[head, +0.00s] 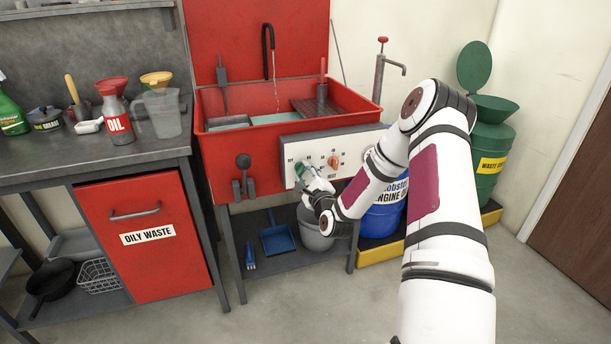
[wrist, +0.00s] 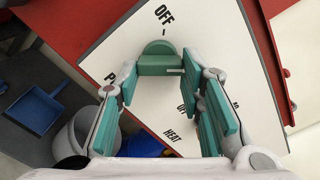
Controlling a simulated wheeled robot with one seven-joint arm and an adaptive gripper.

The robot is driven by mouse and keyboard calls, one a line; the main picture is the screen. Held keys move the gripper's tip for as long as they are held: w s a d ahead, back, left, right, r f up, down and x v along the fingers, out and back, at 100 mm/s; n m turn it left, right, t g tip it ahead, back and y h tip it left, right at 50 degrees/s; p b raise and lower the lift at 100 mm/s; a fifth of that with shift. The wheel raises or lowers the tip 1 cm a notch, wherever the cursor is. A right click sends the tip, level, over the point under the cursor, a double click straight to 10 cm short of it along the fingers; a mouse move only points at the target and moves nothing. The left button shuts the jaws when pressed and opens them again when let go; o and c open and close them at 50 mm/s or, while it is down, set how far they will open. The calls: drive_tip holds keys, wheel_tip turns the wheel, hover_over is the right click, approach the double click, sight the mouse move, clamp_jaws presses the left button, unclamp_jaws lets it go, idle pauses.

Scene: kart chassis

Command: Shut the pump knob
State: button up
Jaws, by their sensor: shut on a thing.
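The white control panel (head: 362,143) is on the front of the red parts washer. Its green pump knob (wrist: 160,60) sits between my fingertips in the wrist view, with a printed "OFF" and a tick just above it. The knob's raised bar lies across the picture, with a short white line at its right; I cannot tell its exact setting. My gripper (head: 308,176) is shut on this knob, its teal pads on either side (wrist: 161,74). In the head view it partly hides the knob. A thin stream of water (head: 275,92) runs from the black spout (head: 268,45).
An orange-red knob (head: 334,161) is to the right on the same panel. A grey bucket (head: 316,232) and a blue dustpan (head: 277,235) stand on the shelf below. A blue drum (head: 382,214) is behind my arm. The workbench (head: 60,155) is at left.

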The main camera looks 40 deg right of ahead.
drive_tip(key=n, duration=0.4)
drive_tip(key=shift+b, duration=0.3)
drive_tip(key=n+b, duration=0.1)
drive_tip(key=n, duration=0.3)
drive_tip(key=shift+r+n, duration=0.15)
drive_tip(key=shift+n, duration=0.25)
drive_tip(key=n+b, duration=0.2)
drive_tip(key=n, duration=0.1)
drive_tip(key=shift+n, duration=0.3)
drive_tip(key=shift+r+n+b, duration=0.1)
drive_tip(key=shift+n+b, duration=1)
drive_tip(key=shift+n, duration=0.8)
drive_tip(key=o, duration=1.2)
drive_tip(key=shift+c, duration=0.2)
drive_tip(key=v, duration=1.2)
